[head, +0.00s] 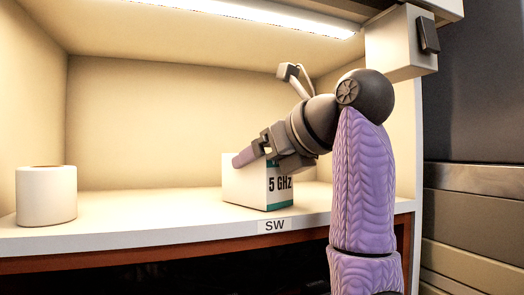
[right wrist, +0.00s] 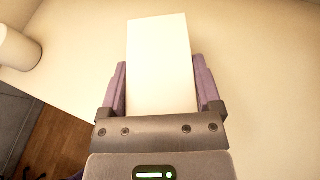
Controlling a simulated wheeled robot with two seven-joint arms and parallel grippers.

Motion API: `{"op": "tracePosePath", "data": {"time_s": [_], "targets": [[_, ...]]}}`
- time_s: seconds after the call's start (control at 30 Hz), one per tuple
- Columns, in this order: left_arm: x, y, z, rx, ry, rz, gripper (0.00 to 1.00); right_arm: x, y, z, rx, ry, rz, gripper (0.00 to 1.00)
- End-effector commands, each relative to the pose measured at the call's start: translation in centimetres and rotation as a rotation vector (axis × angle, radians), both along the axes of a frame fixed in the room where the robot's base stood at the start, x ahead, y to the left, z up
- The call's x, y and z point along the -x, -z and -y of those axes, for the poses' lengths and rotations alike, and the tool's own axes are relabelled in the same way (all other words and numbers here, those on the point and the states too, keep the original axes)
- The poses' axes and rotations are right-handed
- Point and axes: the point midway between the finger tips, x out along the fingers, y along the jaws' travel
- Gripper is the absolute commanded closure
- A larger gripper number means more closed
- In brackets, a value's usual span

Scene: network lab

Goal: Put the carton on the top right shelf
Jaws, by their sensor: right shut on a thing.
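The carton (head: 243,187), white with a green-edged side reading "5 GHz", is upright at the shelf (head: 140,226) labelled "SW", near its front edge. I cannot tell for sure whether its base touches the surface. My right gripper (head: 258,152) reaches in from the right and is shut on the carton's upper part. In the right wrist view the carton (right wrist: 159,65) sits between the two purple fingers (right wrist: 160,88). My left gripper is not in view.
A white cylinder (head: 46,196) stands on the shelf at the left; it also shows in the right wrist view (right wrist: 18,47). A light strip (head: 250,12) runs along the top. A white box (head: 398,45) juts out at the upper right. The shelf between cylinder and carton is clear.

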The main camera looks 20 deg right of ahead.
Motion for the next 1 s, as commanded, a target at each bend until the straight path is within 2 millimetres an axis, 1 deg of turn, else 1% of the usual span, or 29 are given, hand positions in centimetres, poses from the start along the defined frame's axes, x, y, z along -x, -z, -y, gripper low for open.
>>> {"op": "tracePosePath", "data": {"time_s": [0.17, 0.3, 0.33, 0.4, 0.6, 0.7, 0.77, 0.83, 0.9, 1.0], "targets": [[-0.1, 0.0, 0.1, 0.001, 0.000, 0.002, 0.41, 0.0, -0.1, 0.0, 0.000, 0.000, 0.001, 0.88], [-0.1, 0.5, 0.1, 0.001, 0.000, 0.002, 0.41, 0.0, 0.4, 0.0, 0.000, 0.000, 0.001, 0.88], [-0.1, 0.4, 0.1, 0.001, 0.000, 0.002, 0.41, 0.0, 0.3, 0.0, 0.001, 0.000, 0.000, 0.12], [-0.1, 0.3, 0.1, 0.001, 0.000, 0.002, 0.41, 0.0, 0.3, 0.0, 0.001, 0.000, 0.000, 0.00], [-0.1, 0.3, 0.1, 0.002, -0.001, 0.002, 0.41, 0.0, 0.2, 0.0, 0.000, 0.000, 0.000, 0.00], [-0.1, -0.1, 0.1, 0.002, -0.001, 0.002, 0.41, 0.2, -0.4, 0.1, 0.000, 0.000, 0.001, 0.00], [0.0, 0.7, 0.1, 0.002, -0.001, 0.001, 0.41, 0.9, -0.4, 0.4, 0.000, 0.001, 0.003, 0.00], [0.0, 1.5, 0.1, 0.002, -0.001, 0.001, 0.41, 2.1, -0.8, 0.9, -0.001, 0.000, 0.005, 0.00], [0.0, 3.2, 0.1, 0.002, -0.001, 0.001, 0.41, 3.1, -0.9, 1.4, 0.001, 0.001, 0.005, 0.00], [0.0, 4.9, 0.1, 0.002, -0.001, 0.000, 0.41, 4.6, -1.4, 2.1, 0.001, 0.001, 0.003, 0.00]]}}
